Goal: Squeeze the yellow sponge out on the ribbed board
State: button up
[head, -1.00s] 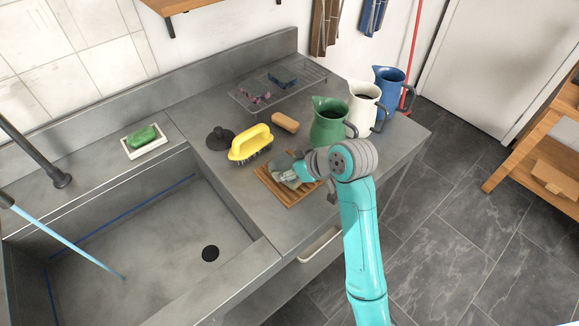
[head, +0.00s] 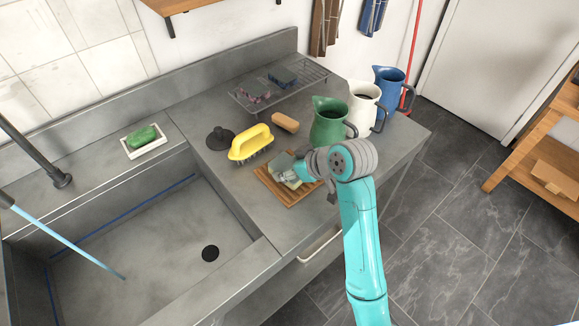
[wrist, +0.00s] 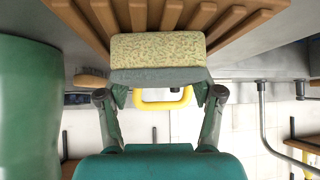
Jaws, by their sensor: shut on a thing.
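The yellow sponge (wrist: 157,50) is a pale yellow, speckled block with a grey-green layer in the wrist view. My gripper (wrist: 160,88) is shut on it, with a finger at each side. The ribbed board (head: 273,187) is a slatted wooden board on the steel counter, and its slats also show behind the sponge in the wrist view (wrist: 235,22). In the head view my gripper (head: 286,175) is low over the middle of the board and partly hides the sponge. I cannot tell whether the sponge touches the slats.
A yellow-handled brush (head: 250,146), a tan block (head: 285,122) and a dark plug (head: 219,138) lie behind the board. A green jug (head: 328,125) stands close to my wrist, with white and blue jugs beyond. The sink (head: 150,235) is at the left.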

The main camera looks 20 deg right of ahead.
jog(key=shift+f, duration=0.15)
jog(key=shift+r, duration=3.65)
jog(key=shift+s, duration=0.1)
